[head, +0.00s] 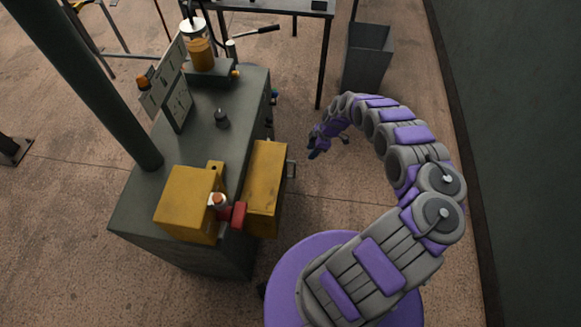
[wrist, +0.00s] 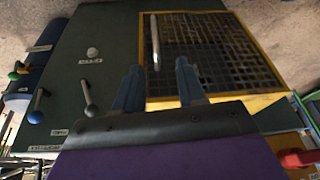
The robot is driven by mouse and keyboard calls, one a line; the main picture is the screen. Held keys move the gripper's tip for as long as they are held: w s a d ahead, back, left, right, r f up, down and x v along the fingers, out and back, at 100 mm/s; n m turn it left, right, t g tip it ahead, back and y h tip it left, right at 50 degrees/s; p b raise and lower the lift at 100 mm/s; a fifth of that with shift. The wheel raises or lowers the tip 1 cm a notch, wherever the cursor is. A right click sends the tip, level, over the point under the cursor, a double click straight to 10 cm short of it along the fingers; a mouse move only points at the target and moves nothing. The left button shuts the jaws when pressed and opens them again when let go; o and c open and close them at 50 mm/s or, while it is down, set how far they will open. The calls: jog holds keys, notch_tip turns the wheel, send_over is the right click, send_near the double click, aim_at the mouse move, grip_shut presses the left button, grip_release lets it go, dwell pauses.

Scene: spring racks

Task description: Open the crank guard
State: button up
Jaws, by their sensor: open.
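The crank guard looks to be the yellow-framed dark mesh panel (wrist: 215,48) on the machine's side, with a pale bar handle (wrist: 155,42) near its left edge in the wrist view. The mesh appears to lie flat against its frame. In the head view the guard is the yellow box (head: 264,190), with a small grey handle (head: 291,168) on its right face. My gripper (wrist: 158,66) is open and empty. The handle's lower end shows between its blue fingertips, apart from them as far as I can tell. In the head view my gripper (head: 318,146) is right of the machine.
The machine (head: 135,205) carries a second yellow box (head: 188,200) and a red knob (head: 239,215). Left of the guard are a grey lever (wrist: 88,98), a blue-knobbed lever (wrist: 37,104) and a white button (wrist: 92,52).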

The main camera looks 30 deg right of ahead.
aim_at(295, 168)
jog(key=b+x, duration=0.1)
jog(key=x, duration=0.4)
jog(key=w+b+x, duration=0.1)
jog(key=b+x, duration=0.1)
jog(key=x, duration=0.4)
jog(key=b+x, duration=0.1)
jog(key=x, duration=0.5)
jog(key=shift+w+f+b, duration=0.2)
jog(key=shift+b, duration=0.15)
jog(key=shift+a, duration=0.35)
jog(key=shift+d, duration=0.3)
jog(key=c, duration=0.6)
grip_shut()
